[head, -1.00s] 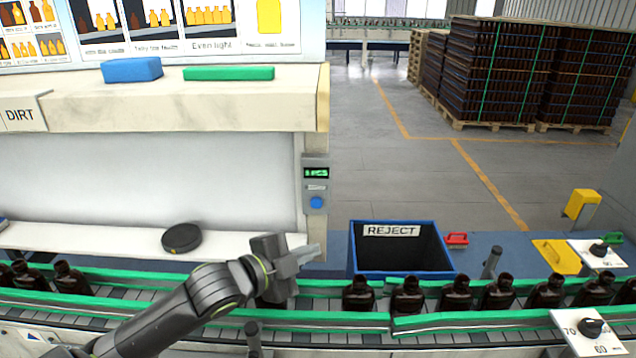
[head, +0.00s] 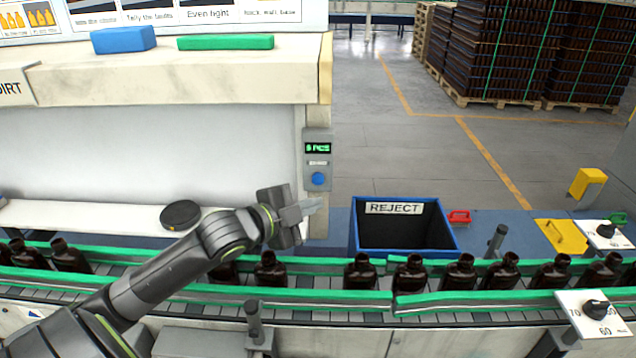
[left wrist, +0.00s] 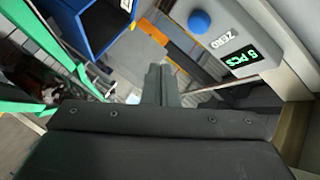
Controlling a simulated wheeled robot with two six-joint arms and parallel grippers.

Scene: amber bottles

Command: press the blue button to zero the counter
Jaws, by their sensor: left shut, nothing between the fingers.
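The blue button (head: 318,179) sits low on a grey counter box (head: 317,160) fixed to the post at the right end of the booth. The counter's green display (head: 318,148) shows a figure followed by PCS. In the left wrist view the blue button (left wrist: 199,21) is at the top, beside a ZERO label (left wrist: 222,38); the display (left wrist: 240,61) seems to read 5 PCS. My left gripper (head: 312,206) is shut and empty, just below the button in the head view and apart from it. Its closed fingers (left wrist: 161,84) show in the left wrist view. My right gripper is not in view.
A conveyor with green rails (head: 450,300) carries several amber bottles (head: 362,272) below my arm. A blue REJECT bin (head: 455,240) stands right of the gripper. A shelf (head: 180,85) overhangs the booth. A black disc (head: 180,214) lies on the ledge.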

